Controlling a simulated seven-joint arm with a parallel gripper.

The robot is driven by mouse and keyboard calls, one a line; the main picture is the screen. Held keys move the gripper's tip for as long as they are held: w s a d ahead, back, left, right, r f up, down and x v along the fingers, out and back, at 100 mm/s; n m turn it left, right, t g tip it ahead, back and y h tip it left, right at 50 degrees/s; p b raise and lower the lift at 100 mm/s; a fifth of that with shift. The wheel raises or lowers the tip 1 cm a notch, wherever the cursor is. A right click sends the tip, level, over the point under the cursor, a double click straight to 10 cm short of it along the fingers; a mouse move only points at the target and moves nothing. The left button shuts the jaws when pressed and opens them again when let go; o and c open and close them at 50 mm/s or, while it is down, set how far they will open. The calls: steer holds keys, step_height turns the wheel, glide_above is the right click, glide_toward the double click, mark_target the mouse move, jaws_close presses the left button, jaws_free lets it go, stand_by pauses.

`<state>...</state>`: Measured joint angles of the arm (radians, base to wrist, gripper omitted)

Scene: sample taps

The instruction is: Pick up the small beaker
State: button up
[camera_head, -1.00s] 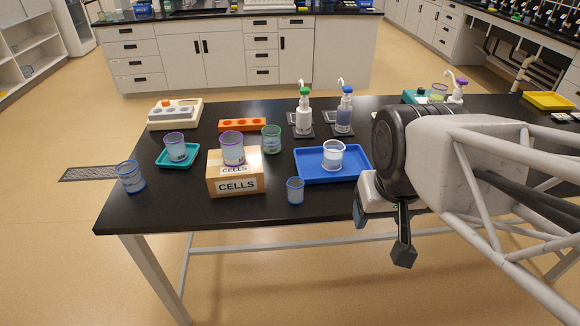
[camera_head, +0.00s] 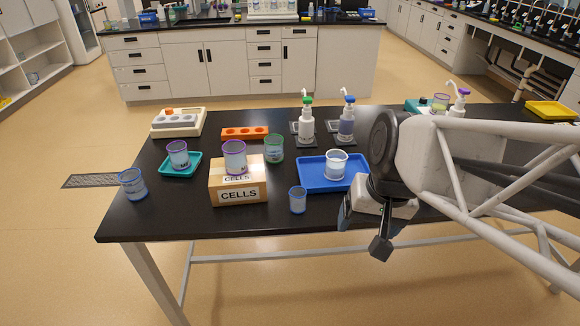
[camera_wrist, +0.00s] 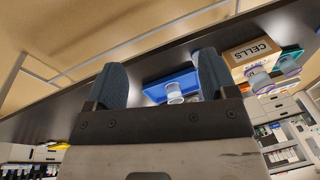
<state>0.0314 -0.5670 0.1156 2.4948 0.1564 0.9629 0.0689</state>
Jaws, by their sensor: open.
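The smallest beaker (camera_head: 298,200), clear bluish with a blue rim, stands upright near the table's front edge, right of the CELLS box. My gripper (camera_head: 362,234) is to the right of it, beyond the table's front edge in the picture, apart from it. In the wrist view my gripper (camera_wrist: 161,78) has its two dark fingers wide apart with nothing between them held.
A white-rimmed beaker (camera_head: 336,164) stands on the blue tray (camera_head: 312,184). A purple-rimmed beaker (camera_head: 235,157) stands on the CELLS box (camera_head: 238,194). Other beakers stand at left (camera_head: 132,184), on a teal tray (camera_head: 189,170), and behind the box (camera_head: 274,149). Pump bottles (camera_head: 306,126) stand behind.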

steer(key=w+a+f+m+g+y, duration=0.1)
steer(key=w+a+f+m+y, duration=0.3)
steer(key=w, duration=0.3)
steer(key=m+t+y, duration=0.5)
steer(key=m+y, duration=0.2)
steer(key=m, duration=1)
glide_toward(298, 199)
steer(key=w+f, duration=0.1)
steer(key=w+a+f, duration=0.1)
steer(key=w+f, duration=0.1)
steer(key=shift+w+a+f, duration=0.15)
steer(key=shift+w+f, duration=0.05)
steer(key=shift+f, duration=0.05)
steer(key=shift+a, duration=0.15)
steer(key=shift+x, duration=1.2)
steer(key=shift+x, duration=2.6)
